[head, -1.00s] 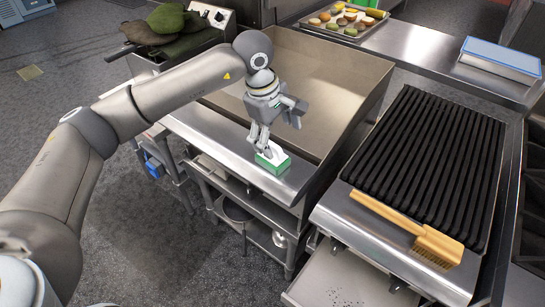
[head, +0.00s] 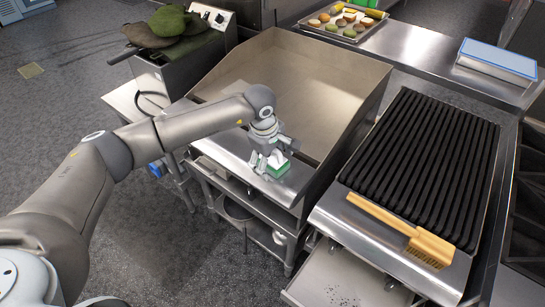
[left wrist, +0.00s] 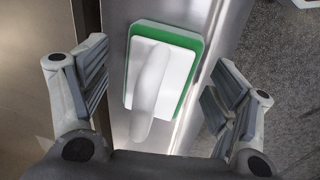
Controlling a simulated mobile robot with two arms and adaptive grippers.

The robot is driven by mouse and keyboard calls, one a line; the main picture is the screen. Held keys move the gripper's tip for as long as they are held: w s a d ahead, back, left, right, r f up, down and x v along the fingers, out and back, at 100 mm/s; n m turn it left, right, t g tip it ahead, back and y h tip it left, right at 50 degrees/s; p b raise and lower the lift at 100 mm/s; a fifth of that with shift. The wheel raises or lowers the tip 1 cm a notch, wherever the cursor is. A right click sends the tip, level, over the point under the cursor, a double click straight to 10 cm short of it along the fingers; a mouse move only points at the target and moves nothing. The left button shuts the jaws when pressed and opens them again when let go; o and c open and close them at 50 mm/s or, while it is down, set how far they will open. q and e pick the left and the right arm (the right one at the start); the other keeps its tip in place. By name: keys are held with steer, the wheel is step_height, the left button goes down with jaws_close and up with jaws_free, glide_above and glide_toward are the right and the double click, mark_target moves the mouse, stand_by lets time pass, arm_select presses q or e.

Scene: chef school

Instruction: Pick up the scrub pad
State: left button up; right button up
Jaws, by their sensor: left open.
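The scrub pad (head: 279,171) has a green base and a white top with a raised white handle. It lies on the steel front ledge of the flat griddle. In the left wrist view, the scrub pad (left wrist: 163,75) sits between the two spread fingers of my left gripper (left wrist: 158,100), with a gap on each side. In the head view, my left gripper (head: 270,163) points down over the pad and hides part of it. The left gripper is open and empty. My right gripper is not in view.
The flat griddle (head: 300,85) has raised side walls around its plate. To the right is a ribbed black grill (head: 425,165) with a wooden-handled brush (head: 405,232) on its front ledge. A tray of food (head: 345,22) and a blue-topped box (head: 497,60) stand on the back counter.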

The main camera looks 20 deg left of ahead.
arm_select(q)
steer(key=shift+f, duration=0.2)
steer(key=c, duration=1.1)
steer(key=shift+c, duration=0.2)
steer(key=shift+r, duration=0.1)
